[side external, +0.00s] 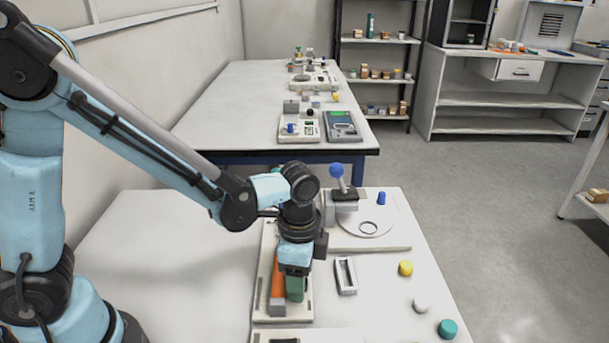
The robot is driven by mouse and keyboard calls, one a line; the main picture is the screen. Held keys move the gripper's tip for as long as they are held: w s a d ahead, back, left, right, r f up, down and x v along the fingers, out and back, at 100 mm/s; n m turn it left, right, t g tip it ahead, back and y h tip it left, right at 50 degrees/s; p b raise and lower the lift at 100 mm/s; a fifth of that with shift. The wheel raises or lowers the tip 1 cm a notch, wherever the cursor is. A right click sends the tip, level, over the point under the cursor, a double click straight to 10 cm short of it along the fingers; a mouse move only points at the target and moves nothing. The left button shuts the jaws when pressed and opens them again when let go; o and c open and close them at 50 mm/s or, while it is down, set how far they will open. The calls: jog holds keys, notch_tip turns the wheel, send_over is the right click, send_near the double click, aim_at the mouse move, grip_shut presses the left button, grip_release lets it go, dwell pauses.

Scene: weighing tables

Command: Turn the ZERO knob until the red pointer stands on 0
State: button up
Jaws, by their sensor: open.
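My gripper (294,272) points down over a pale base board (303,308) on the near table. It is open, though its fingertips are hard to make out from this side. An orange bar (278,286) and a green block (295,288) show just below and beside it; I cannot tell whether it touches either. I cannot make out a knob marked ZERO, a red pointer or a scale with a 0. My wrist and gripper hide part of the board.
Right of my gripper are a small slotted block (346,275) and a white plate (400,238) with a blue-ball lever (337,171) and a blue peg (381,198). Yellow (405,268), white (421,305) and teal (447,328) pieces lie near the right edge. The table's left is clear.

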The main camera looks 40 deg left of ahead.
notch_tip(320, 180, up, 12)
dwell(0.6)
